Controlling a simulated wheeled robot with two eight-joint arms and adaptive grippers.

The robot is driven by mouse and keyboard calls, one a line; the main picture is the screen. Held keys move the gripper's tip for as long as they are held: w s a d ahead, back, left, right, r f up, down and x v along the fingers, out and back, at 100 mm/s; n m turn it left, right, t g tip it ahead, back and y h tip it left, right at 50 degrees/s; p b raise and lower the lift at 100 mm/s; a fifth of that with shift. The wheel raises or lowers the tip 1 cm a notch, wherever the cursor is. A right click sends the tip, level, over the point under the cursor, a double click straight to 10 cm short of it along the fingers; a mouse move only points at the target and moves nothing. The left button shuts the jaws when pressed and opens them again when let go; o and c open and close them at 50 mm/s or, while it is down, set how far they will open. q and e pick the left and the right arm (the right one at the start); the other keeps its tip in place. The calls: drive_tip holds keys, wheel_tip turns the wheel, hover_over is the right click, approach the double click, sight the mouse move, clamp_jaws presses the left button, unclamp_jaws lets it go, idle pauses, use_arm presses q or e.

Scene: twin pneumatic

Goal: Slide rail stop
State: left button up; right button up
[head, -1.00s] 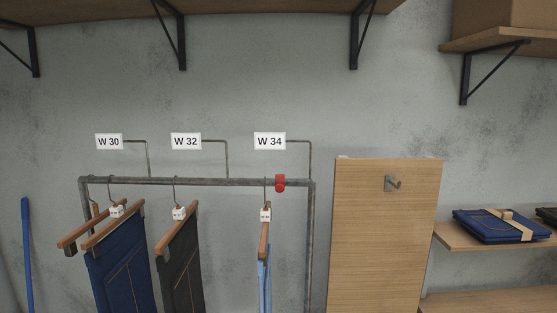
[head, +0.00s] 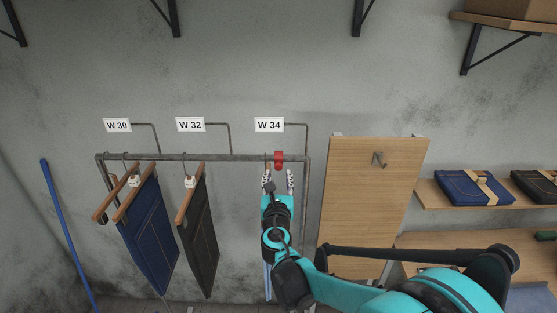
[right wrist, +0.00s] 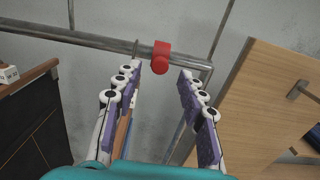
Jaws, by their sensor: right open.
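The red rail stop (head: 278,160) sits on the grey metal rail (head: 225,157) near its right end, close to the W 34 sign (head: 269,125). My right gripper (head: 279,176) is raised just below the rail and the stop. In the right wrist view the stop (right wrist: 161,57) shows ahead of the open, empty fingers (right wrist: 158,75), apart from them. The light blue jeans on a wooden hanger (right wrist: 122,130) are just left of the stop, mostly hidden by my right arm in the head view. My left gripper is out of view.
Dark blue trousers (head: 151,235) and black trousers (head: 203,240) hang on the left of the rail. A wooden panel with a hook (head: 372,200) stands right of the rack. Shelves with folded jeans (head: 473,187) are further right.

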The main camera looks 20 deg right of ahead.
sight(278, 168)
drive_tip(key=x, duration=0.5)
drive_tip(key=shift+w+d+f+p, duration=0.1)
drive_tip(key=shift+w+p, duration=0.25)
drive_tip(key=shift+p, duration=0.05)
drive_tip(key=shift+w+d, duration=0.1)
drive_tip(key=shift+w, duration=0.15)
